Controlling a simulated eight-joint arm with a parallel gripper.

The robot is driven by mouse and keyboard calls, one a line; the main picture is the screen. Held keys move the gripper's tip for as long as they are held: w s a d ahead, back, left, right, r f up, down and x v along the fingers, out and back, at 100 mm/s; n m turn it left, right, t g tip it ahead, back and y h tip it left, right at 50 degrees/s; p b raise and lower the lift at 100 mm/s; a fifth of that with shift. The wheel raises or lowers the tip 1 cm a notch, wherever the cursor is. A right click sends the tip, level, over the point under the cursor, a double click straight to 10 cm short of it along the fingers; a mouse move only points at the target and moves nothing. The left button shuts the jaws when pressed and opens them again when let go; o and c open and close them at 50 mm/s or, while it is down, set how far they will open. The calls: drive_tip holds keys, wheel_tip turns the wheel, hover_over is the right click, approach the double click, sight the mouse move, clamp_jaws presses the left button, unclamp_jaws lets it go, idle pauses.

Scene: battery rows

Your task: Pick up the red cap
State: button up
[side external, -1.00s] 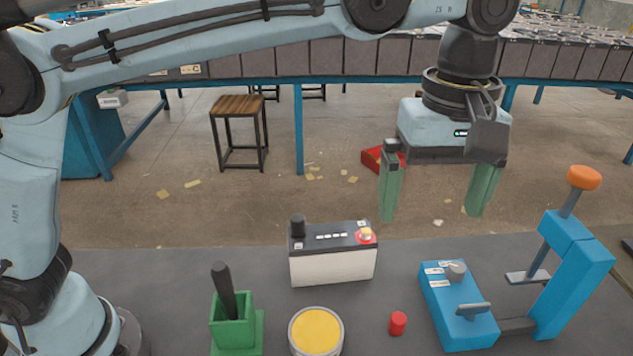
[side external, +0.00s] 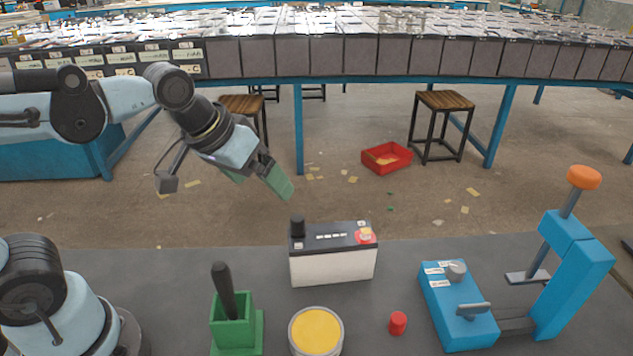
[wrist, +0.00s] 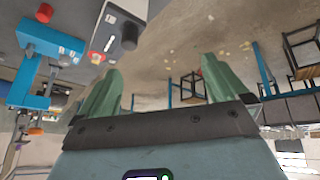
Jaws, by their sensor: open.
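The red cap (side external: 397,323) is a small red cylinder standing on the dark table near its front, between the yellow-topped tin and the blue device. In the wrist view a small red shape at the upper left edge looks like this cap (wrist: 44,12). My gripper (side external: 262,185) is up and to the left of the cap, tilted, above and behind the battery's left end. Its green fingers are spread with nothing between them, as the wrist view also shows for my gripper (wrist: 160,68). It is well apart from the cap.
The white battery (side external: 333,267) has a black post and a red terminal. A green holder with a black handle (side external: 233,330), a yellow-topped tin (side external: 316,330), and a blue device (side external: 460,310) with a blue press (side external: 575,270) stand nearby. Bare table surrounds the cap.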

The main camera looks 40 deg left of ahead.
drive_tip(key=shift+m+t+y, duration=0.3)
drive_tip(key=shift+m+t, duration=0.2)
drive_tip(key=shift+m, duration=0.1)
drive_tip(key=s+a+f, duration=0.2)
drive_tip(key=a+f, duration=0.1)
drive_tip(key=shift+s, duration=0.15)
drive_tip(key=shift+c, duration=0.6)
drive_tip(key=shift+s+a+f, duration=0.1)
drive_tip(key=shift+a+f, duration=0.05)
drive_tip(key=shift+f, duration=0.05)
drive_tip(key=shift+c, duration=1.1)
drive_tip(key=c, duration=0.4)
drive_tip(key=shift+c, duration=0.2)
